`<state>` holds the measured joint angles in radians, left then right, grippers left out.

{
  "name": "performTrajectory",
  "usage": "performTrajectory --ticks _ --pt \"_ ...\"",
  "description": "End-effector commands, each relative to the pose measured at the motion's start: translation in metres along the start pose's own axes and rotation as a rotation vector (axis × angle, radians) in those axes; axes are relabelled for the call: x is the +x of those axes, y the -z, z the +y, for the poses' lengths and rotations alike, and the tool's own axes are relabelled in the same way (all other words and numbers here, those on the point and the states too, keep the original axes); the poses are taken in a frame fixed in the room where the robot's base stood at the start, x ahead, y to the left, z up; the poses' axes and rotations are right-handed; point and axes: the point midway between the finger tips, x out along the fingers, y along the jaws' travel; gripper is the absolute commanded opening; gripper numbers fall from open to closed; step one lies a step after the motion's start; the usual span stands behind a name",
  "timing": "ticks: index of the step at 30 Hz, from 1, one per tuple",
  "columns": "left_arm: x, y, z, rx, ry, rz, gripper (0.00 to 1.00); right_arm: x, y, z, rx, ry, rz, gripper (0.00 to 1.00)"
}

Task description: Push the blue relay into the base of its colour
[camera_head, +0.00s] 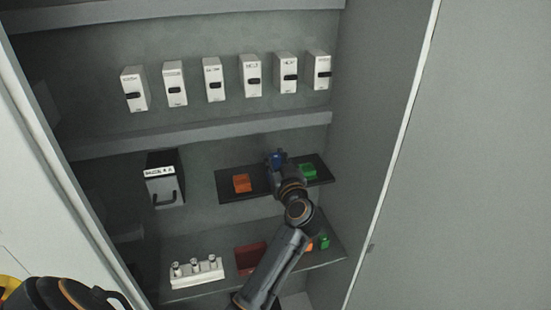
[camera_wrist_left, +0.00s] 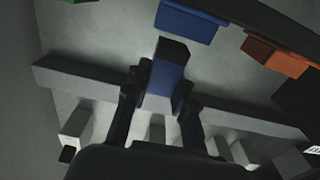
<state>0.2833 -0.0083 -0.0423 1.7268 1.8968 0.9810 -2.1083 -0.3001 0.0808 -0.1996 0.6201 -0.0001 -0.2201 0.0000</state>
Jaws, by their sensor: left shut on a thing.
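My left gripper (camera_head: 278,163) is at the black panel (camera_head: 228,189) on the middle shelf. In the left wrist view its two fingers (camera_wrist_left: 160,98) are shut on the blue relay (camera_wrist_left: 162,82), which has a dark end. The blue base (camera_wrist_left: 188,22) lies just beyond that end, and a small gap shows between them in this view. In the head view the relay (camera_head: 277,156) shows at the fingertips; the gripper seems to hide the blue base there. My right gripper is not in view.
The orange base (camera_head: 242,183) and the green base (camera_head: 308,171) flank the gripper. A dark box with a handle (camera_head: 164,180) stands left. Below are a white holder (camera_head: 197,273), a red tray (camera_head: 250,258) and a green piece (camera_head: 323,242). Several white breakers (camera_head: 213,79) line the wall above.

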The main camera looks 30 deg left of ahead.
Motion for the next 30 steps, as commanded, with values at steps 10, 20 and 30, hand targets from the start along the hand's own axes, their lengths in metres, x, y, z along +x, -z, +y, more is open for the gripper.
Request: performTrajectory --ticks 10,20,30 --pt "0.000 -0.002 0.000 0.000 0.000 0.000 0.00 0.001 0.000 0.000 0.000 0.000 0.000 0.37" --pt "0.000 -0.010 0.000 0.001 0.000 0.000 0.00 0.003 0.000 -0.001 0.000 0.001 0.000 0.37" --pt "0.000 -0.019 0.000 0.000 0.000 -0.001 0.00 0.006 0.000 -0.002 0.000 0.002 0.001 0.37"
